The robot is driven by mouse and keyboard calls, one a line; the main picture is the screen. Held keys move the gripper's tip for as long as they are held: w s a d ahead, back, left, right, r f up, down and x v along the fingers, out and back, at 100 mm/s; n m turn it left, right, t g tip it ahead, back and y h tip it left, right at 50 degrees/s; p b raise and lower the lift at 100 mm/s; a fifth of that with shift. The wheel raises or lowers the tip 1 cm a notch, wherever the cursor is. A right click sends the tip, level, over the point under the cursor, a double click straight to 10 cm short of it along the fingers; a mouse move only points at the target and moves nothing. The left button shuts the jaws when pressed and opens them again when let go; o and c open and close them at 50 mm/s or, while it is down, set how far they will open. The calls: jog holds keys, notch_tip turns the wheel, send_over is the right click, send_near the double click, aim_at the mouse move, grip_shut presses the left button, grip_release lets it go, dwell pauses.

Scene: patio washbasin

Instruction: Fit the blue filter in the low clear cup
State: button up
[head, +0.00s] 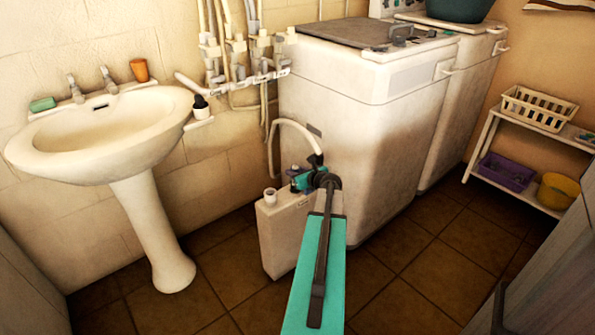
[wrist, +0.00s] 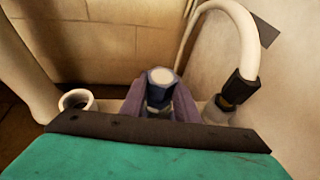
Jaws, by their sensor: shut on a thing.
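My gripper (wrist: 160,100), with purple fingers, is shut on the blue filter (wrist: 159,93), which has a pale cap on top. In the wrist view the filter stands upright between the fingers; its lower end is hidden by the gripper's dark edge. In the head view my gripper (head: 302,179) is over the top of a white tank (head: 279,236), and my arm covers much of that spot. I cannot make out the low clear cup for certain. Whether the filter touches or sits in it is hidden.
A white neck (head: 270,195) rises at the tank's left end. A white hose (head: 292,124) with a black end (wrist: 238,90) curves down close to the right of my gripper. The washing machine (head: 345,130) stands behind, the washbasin (head: 100,130) at left. Floor is open at right.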

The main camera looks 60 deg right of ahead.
jog(key=shift+f, duration=0.5)
jog(key=o, duration=0.8)
jog(key=shift+o, duration=0.2)
jog(key=shift+p+v, duration=0.35)
jog(key=shift+v, duration=1.55)
jog(key=p+v, duration=0.2)
jog(key=v, duration=0.5)
jog(key=shift+w+a, duration=0.1)
